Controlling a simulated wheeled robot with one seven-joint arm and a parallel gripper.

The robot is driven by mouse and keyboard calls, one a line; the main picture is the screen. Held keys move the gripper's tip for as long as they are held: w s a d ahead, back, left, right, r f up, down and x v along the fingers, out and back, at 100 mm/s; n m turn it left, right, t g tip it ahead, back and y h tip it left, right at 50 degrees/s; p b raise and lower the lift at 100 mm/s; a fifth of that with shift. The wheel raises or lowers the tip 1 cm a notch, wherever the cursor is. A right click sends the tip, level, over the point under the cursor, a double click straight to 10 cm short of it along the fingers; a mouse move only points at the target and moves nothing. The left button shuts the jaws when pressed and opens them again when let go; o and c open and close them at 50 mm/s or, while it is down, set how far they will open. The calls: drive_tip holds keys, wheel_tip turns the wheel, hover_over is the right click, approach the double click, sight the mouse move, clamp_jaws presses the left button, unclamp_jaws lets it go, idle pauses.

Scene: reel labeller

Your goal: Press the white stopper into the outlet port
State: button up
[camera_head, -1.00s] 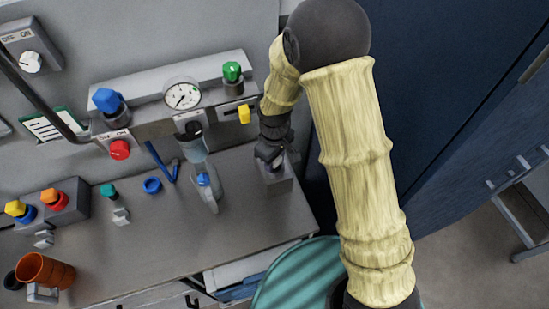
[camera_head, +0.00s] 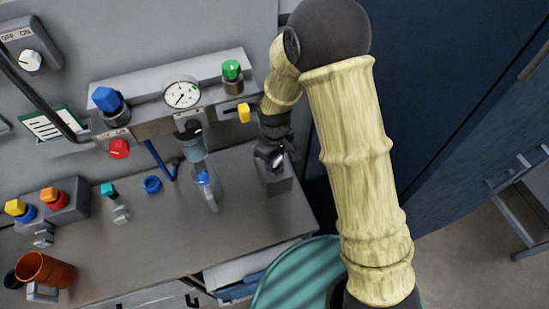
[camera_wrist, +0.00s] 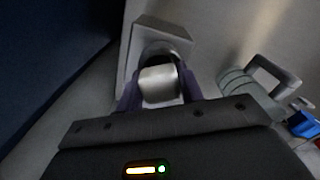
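The white stopper (camera_wrist: 158,82) shows as a pale, short cylinder between the purple fingers of my gripper (camera_wrist: 158,92) in the wrist view. The fingers flank it on both sides and appear closed on it. A grey block (camera_wrist: 150,38) lies just beyond, with a dark rounded opening or ring (camera_wrist: 160,52) right behind the stopper; I take this for the outlet port. I cannot tell whether the stopper touches it. In the head view, my gripper (camera_head: 270,157) is low over the grey block (camera_head: 277,182) at the bench's right end, and hides most of the block's top.
The panel with the gauge (camera_head: 182,92) and a yellow knob (camera_head: 244,113) is close behind my wrist.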

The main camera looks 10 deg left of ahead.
drive_tip(key=o, duration=0.4)
drive_tip(key=shift+s+d+f, duration=0.1)
drive_tip(key=shift+f, duration=0.15)
drive_tip(key=shift+s, duration=0.15)
drive_tip(key=shift+a+r, duration=0.25)
drive_tip(key=shift+r, duration=0.2)
drive_tip(key=r, duration=0.5)
drive_tip(key=r+b, duration=0.1)
drive_tip(key=r, duration=0.5)
drive_tip(key=r+b, duration=0.1)
drive_tip(key=r, duration=0.5)
drive_tip(key=shift+w+d, duration=0.3)
drive_tip(key=shift+w, duration=0.1)
